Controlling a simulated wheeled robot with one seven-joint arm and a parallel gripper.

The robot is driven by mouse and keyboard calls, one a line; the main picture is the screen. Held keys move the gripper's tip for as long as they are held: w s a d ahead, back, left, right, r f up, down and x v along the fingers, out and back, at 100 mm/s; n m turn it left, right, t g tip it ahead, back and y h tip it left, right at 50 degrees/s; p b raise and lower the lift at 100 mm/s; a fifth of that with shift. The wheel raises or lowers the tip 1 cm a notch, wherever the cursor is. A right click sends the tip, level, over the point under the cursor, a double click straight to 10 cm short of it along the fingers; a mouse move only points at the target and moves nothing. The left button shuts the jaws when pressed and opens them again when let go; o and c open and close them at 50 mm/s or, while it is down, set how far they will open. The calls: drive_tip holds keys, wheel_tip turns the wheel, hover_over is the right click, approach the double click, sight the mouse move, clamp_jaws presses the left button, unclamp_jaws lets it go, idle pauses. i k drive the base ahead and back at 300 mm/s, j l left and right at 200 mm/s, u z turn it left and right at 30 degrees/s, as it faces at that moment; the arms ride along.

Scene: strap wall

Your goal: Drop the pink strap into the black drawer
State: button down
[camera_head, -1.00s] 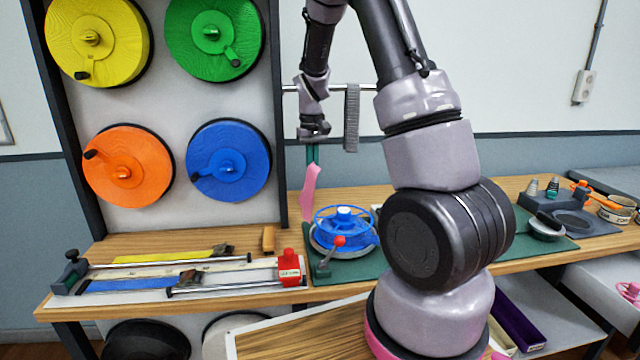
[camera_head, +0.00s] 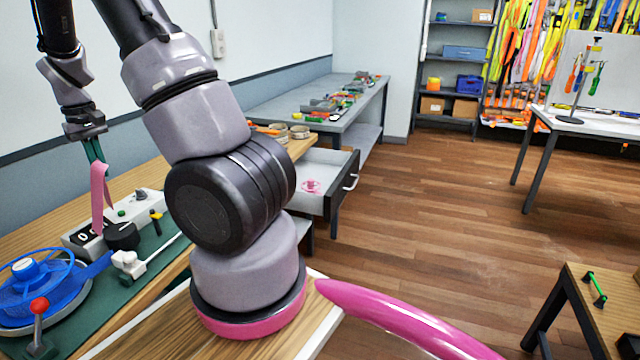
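The pink strap (camera_head: 98,188) hangs from my gripper (camera_head: 94,150) at the left, above the workbench. The gripper's green fingers look closed on the strap's upper end. The dark drawer (camera_head: 338,195) stands pulled out in the middle of the view, under the far end of the benches. Its front has a pale handle, and its inside is light. A small pink coiled item (camera_head: 311,186) lies in it. My arm stands between the gripper and the drawer and hides part of the drawer's left side.
A blue reel (camera_head: 38,290) and a white counter box (camera_head: 118,215) stand on the bench below my gripper. A grey bench (camera_head: 290,102) with small items runs along the back wall. Open wooden floor (camera_head: 430,200) lies right of the drawer.

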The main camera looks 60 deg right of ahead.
sight(336, 171)
drive_tip(key=l+z, duration=0.15)
drive_tip(key=z, duration=0.3)
drive_tip(key=i+l+z, duration=0.1)
drive_tip(key=z, duration=0.3)
drive_tip(key=l+z, duration=0.1)
drive_tip(key=z, duration=0.35)
drive_tip(key=i+l, duration=0.85)
drive_tip(key=i+z, duration=0.05)
drive_tip(key=i, duration=0.05)
